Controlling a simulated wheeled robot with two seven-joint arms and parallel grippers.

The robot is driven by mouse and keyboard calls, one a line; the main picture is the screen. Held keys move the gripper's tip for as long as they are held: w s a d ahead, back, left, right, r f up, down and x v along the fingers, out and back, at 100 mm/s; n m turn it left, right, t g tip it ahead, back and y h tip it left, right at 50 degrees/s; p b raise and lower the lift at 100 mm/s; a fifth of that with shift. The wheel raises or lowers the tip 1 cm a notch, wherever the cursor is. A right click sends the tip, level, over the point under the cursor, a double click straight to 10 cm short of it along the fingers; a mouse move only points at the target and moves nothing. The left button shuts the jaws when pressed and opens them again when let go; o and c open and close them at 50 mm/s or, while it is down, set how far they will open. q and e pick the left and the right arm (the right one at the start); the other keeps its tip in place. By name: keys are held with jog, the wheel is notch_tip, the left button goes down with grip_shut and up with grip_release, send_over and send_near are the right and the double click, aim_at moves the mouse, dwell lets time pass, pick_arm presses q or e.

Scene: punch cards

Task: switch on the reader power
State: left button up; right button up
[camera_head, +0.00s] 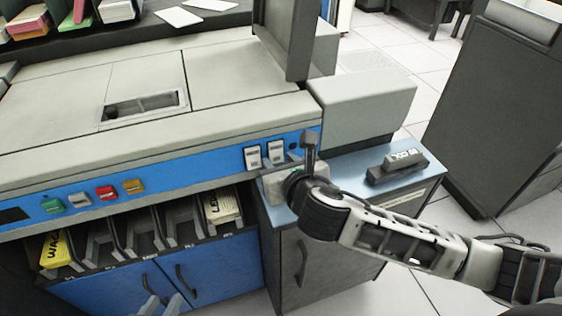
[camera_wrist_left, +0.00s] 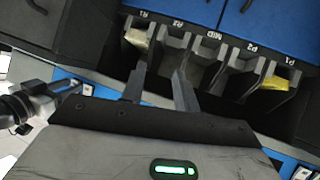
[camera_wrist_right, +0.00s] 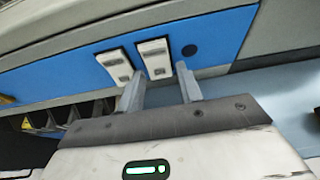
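Two white rocker switches sit side by side on the blue front panel (camera_head: 180,168), a left switch (camera_head: 253,158) and a right switch (camera_head: 275,152). Their labels are too small to read. In the right wrist view the left switch (camera_wrist_right: 116,66) and right switch (camera_wrist_right: 155,58) show just beyond the fingertips. My right gripper (camera_wrist_right: 160,80) is open and empty, its fingers apart in front of the right switch. I cannot tell whether it touches. My left gripper (camera_head: 160,303) is low before the blue cabinet doors; in the left wrist view (camera_wrist_left: 158,80) it is open and empty.
Green, white, red and amber buttons (camera_head: 106,192) line the panel's left. Below are open card pockets (camera_head: 140,232), with yellow cards (camera_head: 54,251) at left and pale cards (camera_head: 222,207) at right. A grey device (camera_head: 398,165) sits on the blue side shelf, right of my right gripper.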

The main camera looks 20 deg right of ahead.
jog(key=c, duration=0.6)
jog(key=shift+f+t+b, duration=0.55)
jog(key=shift+t+b, duration=0.35)
jog(key=shift+b, duration=0.05)
jog(key=shift+w+f+t+b, duration=0.1)
jog(key=shift+t+b, duration=0.2)
jog(key=shift+b, duration=0.1)
jog(key=shift+t+b, duration=0.35)
jog(key=shift+t, duration=0.05)
pick_arm(q)
jog(key=shift+w+d+f, duration=0.1)
jog(key=shift+w+f, duration=0.05)
jog(key=shift+f, duration=0.3)
pick_arm(e)
jog(key=shift+r, duration=0.25)
jog(key=o, duration=0.7)
pick_arm(q)
jog(key=shift+f, duration=0.1)
